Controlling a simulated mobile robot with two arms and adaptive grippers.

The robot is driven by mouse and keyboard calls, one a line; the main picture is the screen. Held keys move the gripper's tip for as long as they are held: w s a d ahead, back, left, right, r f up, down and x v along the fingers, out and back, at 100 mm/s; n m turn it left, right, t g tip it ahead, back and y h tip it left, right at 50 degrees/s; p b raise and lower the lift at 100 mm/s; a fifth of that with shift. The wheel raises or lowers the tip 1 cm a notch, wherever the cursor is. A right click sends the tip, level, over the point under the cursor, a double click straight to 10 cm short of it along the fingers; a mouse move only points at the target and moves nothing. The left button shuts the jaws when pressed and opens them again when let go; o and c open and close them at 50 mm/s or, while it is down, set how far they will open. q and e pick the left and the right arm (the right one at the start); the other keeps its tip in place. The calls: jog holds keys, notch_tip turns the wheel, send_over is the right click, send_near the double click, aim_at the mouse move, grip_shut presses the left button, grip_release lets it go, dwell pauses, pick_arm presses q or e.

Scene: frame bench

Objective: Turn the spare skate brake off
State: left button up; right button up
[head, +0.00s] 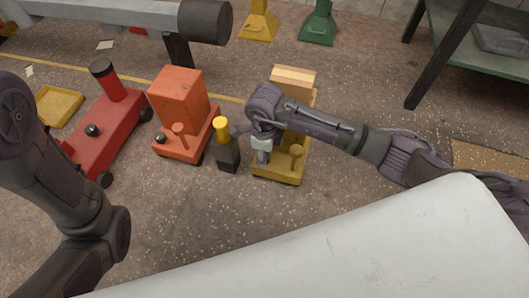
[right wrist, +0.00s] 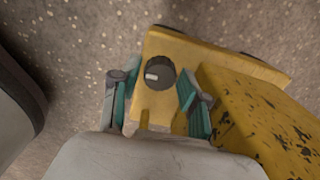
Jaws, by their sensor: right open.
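A yellow skate (head: 278,173) stands on the floor under my right gripper (head: 261,151), carrying a pale wooden block (head: 293,78). In the right wrist view its yellow deck (right wrist: 190,48) has a round black knob (right wrist: 160,73) with a white mark pointing left. The open teal-padded fingers of my right gripper (right wrist: 155,98) are on either side, just short of the knob; I cannot tell whether they touch it. The gripper hides this knob in the head view. An orange skate (head: 183,150) and a red skate (head: 100,140) have black knobs too. No label shows which is spare. My left gripper is out of view.
A dark post with a yellow top (head: 228,153) stands close left of my right gripper. A yellow tray (head: 58,105) lies far left. Yellow (head: 259,24) and green (head: 318,27) stands are at the back. A shelf (head: 480,50) is at right.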

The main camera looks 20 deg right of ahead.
notch_tip(320, 180, up, 12)
dwell(0.5)
dwell(0.3)
